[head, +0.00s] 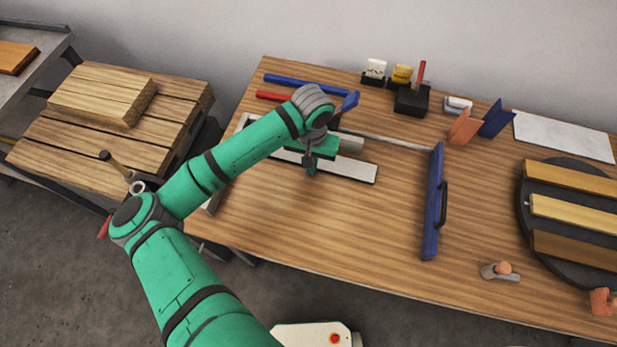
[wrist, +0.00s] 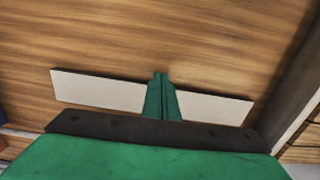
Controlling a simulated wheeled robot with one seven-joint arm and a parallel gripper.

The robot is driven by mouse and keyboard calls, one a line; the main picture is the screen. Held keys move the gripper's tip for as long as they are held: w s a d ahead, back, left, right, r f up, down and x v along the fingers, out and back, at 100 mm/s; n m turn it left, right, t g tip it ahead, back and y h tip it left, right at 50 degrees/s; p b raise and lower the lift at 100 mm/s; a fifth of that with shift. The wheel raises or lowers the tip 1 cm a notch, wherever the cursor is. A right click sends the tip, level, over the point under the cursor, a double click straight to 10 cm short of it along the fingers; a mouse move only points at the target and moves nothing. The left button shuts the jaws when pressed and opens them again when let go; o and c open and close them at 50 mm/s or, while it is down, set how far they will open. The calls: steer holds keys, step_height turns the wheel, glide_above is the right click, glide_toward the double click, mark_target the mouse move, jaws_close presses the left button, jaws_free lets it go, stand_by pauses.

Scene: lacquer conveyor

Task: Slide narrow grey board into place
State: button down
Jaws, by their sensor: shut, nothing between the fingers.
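The narrow grey board (head: 360,171) lies on the wooden table, running left to right under my forearm and wrist. My arm hides part of it in the head view. In the wrist view the board (wrist: 95,88) shows on both sides of my fingers, which cover its middle. My gripper (head: 310,171) points down at the board; its fingers (wrist: 161,76) are together with nothing held between them. I cannot tell whether the fingertips touch the board or hover over it.
A thin pale rail (head: 390,139) runs behind the board. A blue bar with a handle (head: 433,205) stands to the right. A dark round turntable (head: 524,208) bears several wooden strips at far right. Blue and red tools (head: 305,84) lie at the back. The front middle is clear.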

steer(key=shift+w+d, duration=0.2)
steer(key=shift+w, duration=0.45)
steer(key=shift+w+d, duration=0.15)
steer(key=shift+w, duration=0.45)
steer(key=shift+s, duration=0.1)
steer(key=shift+s+a, duration=0.2)
steer(key=shift+s, duration=0.8)
steer(key=shift+a+r, duration=0.15)
steer(key=shift+r, duration=1.4)
step_height(320, 180, up, 3)
steer(key=shift+w+f, duration=0.1)
